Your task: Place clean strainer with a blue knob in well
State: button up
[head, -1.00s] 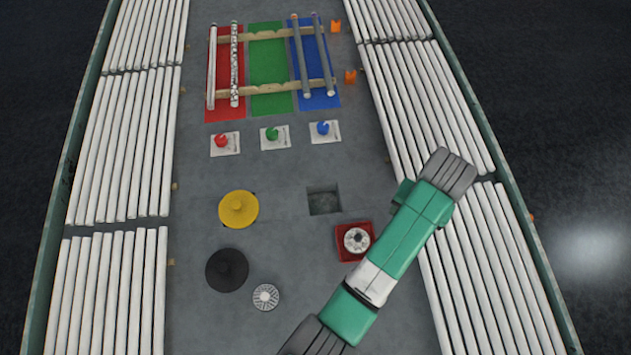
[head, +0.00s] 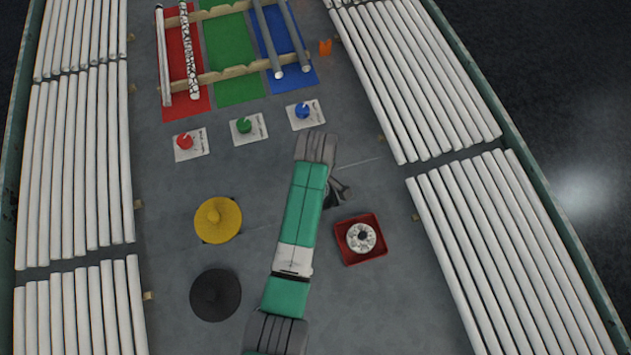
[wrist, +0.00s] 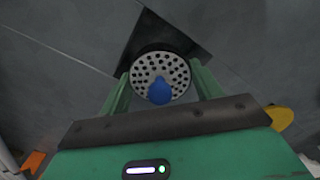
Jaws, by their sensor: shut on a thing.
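In the wrist view, my gripper (wrist: 160,86) is shut on a pale, round, perforated strainer (wrist: 160,66) with a blue knob (wrist: 159,93). A green finger lies at each side of the strainer. The square dark well (wrist: 150,32) shows behind and around the strainer's far edge. The strainer appears over the opening; I cannot tell whether it is inside or above it. In the head view, my arm covers most of the well, and only a dark part of my gripper (head: 341,190) shows beside the arm. The held strainer is hidden there.
A red tray (head: 346,256) holding another white round piece (head: 360,237) stands right of my arm. A yellow disc (head: 218,218) and a black disc (head: 216,294) lie to the left. Red (head: 184,141), green (head: 242,125) and blue (head: 303,110) knobs sit beyond. White tubes line both sides.

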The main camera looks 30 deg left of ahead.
notch_tip(320, 180, down, 7)
jog(key=shift+f+b, duration=0.2)
jog(key=shift+b, duration=0.9)
jog(key=shift+f, duration=0.2)
jog(key=o, duration=0.7)
jog(key=shift+r, duration=0.15)
notch_tip(320, 180, up, 12)
jog(key=p, duration=0.4)
